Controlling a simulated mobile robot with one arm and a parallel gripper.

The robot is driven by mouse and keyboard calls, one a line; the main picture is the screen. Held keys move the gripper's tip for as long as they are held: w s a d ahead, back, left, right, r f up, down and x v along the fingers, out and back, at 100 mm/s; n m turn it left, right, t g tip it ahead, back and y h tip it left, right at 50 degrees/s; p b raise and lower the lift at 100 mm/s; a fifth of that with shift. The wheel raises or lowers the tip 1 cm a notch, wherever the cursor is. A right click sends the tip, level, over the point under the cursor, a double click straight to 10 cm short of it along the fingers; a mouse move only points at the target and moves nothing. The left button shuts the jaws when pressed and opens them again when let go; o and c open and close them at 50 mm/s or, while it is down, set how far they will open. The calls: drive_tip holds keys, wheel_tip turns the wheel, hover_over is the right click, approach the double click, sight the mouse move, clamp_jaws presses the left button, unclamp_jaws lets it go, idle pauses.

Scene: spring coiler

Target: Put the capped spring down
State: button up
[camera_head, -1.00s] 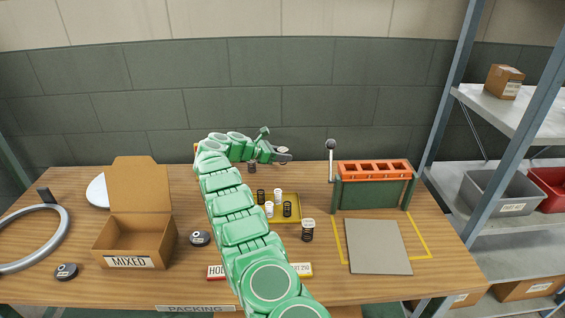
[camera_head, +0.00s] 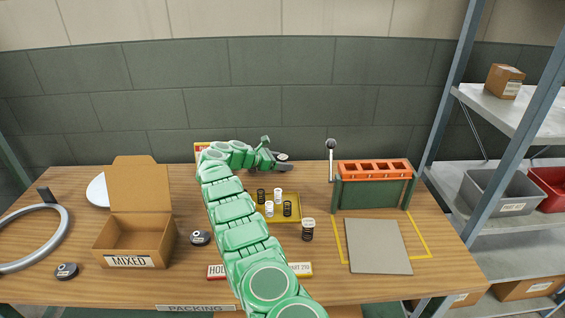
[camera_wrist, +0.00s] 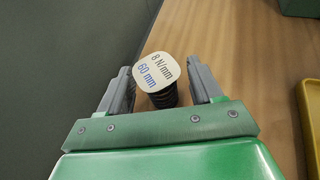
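A dark spring (camera_wrist: 163,98) with a pale cap (camera_wrist: 156,72) reading "8 N/mm 60 mm" stands between the fingers of my gripper (camera_wrist: 163,90) in the wrist view. A gap shows on each side of it, so the fingers are apart and not closed on it. The spring's foot is hidden, so I cannot tell its contact with the table (camera_wrist: 225,50). In the head view my gripper (camera_head: 284,164) is low at the back of the table, with the pale cap (camera_head: 283,157) just showing.
A yellow tray (camera_head: 298,219) with several dark and white springs lies in front of my gripper. Another pale-topped dark spring (camera_head: 308,231) stands right of my arm. A green fixture (camera_head: 372,194) with an orange top is at right. The MIXED box (camera_head: 130,262) is at left.

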idle(0.3)
drive_tip(key=shift+a+r, duration=0.1)
drive_tip(key=shift+r, duration=0.1)
drive_tip(key=v, duration=0.7)
drive_tip(key=shift+s+a, duration=0.1)
drive_tip(key=shift+a, duration=0.05)
idle(1.3)
